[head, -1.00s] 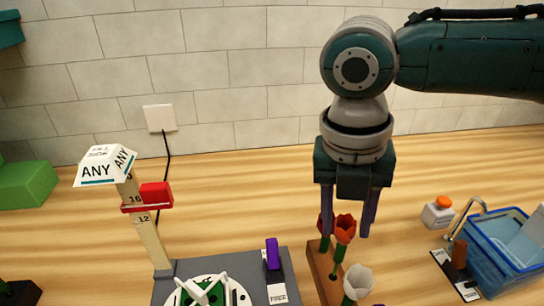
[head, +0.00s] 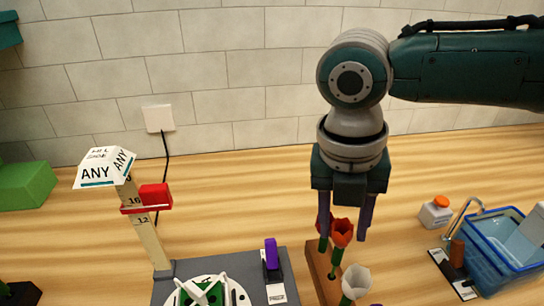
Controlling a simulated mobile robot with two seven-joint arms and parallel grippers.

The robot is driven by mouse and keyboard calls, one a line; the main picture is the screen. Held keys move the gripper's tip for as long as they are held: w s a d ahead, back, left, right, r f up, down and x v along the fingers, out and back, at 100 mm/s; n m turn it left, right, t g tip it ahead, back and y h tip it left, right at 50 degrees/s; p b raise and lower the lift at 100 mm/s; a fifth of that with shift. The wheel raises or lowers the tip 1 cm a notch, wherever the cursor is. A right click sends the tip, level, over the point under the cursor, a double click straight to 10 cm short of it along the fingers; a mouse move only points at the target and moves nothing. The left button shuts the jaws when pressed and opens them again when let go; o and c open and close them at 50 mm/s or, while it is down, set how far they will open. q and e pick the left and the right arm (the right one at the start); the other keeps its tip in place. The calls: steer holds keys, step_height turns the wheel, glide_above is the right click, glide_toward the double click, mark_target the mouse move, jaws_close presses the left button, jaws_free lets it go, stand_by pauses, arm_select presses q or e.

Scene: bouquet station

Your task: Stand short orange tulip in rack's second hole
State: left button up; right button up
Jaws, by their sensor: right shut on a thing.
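My right gripper (head: 344,238) comes down from above over the wooden rack (head: 322,275). Its two purple fingers stand on either side of an orange-red tulip (head: 342,233) and are shut on it. The tulip is upright, with its green stem running down toward the rack. I cannot tell whether the stem end sits in a hole, or in which one. A white tulip (head: 355,280) stands nearer at the rack's front. The rack's holes are hard to see. My left gripper is out of view.
A grey station (head: 215,262) with a numbered post (head: 146,225), red slider (head: 154,196) and purple clip (head: 271,252) stands left of the rack. Wood table is clear behind.

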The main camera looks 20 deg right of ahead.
stand_by(0.5)
steer(key=shift+f, duration=0.3)
stand_by(0.5)
steer(key=shift+f, duration=0.45)
stand_by(0.5)
steer(key=shift+f, duration=0.6)
stand_by(0.6)
stand_by(0.5)
